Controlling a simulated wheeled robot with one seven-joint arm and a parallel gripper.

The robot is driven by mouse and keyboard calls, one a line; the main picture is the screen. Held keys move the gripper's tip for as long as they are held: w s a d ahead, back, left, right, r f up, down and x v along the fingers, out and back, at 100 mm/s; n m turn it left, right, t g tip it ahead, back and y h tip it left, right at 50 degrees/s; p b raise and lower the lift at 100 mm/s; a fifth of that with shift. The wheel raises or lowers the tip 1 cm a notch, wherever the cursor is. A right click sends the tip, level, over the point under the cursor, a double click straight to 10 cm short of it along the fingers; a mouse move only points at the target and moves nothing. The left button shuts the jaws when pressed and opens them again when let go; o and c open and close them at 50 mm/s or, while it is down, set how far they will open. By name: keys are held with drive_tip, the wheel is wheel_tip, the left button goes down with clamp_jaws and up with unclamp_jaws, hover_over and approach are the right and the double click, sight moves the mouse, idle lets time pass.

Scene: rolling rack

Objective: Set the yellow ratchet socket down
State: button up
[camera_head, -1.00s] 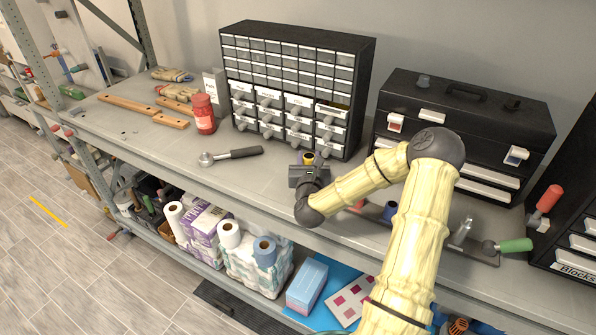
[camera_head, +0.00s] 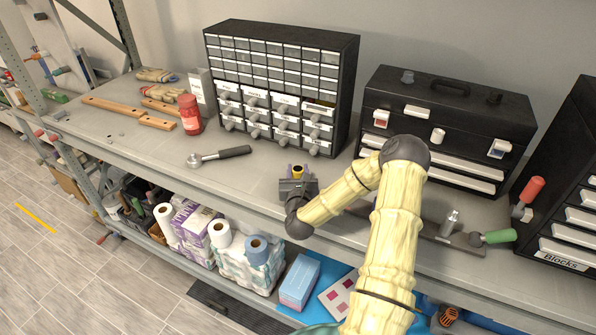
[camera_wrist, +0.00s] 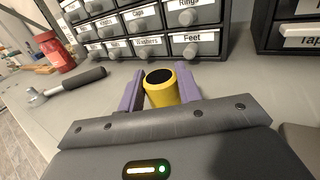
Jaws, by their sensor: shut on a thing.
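The yellow ratchet socket (camera_wrist: 161,88), a short yellow cylinder with a dark top, is between the purple fingers of my gripper (camera_wrist: 160,92) in the wrist view. My gripper is shut on it. In the head view, the socket (camera_head: 297,171) shows as a small yellow and dark spot at the tip of my gripper (camera_head: 297,174), over the workbench (camera_head: 250,185) in front of the drawer cabinet. The socket stands about upright. Its lower end is hidden by my gripper, so I cannot tell whether it touches the bench.
A ratchet wrench (camera_head: 219,156) lies on the bench to the left. The small-parts drawer cabinet (camera_head: 270,125) stands just behind my gripper. A red jar (camera_head: 190,114) is further left. A black toolbox (camera_head: 445,125) and a green-handled tool (camera_head: 493,237) are to the right.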

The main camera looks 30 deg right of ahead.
drive_tip(key=shift+f, duration=0.1)
drive_tip(key=shift+w+f+b, duration=0.1)
drive_tip(key=shift+f+b, duration=0.25)
drive_tip(key=shift+b, duration=0.05)
drive_tip(key=shift+a+f, duration=0.1)
drive_tip(key=shift+f, duration=0.1)
drive_tip(key=o, duration=1)
drive_tip(key=shift+s+d, duration=0.2)
drive_tip(key=shift+r, duration=0.1)
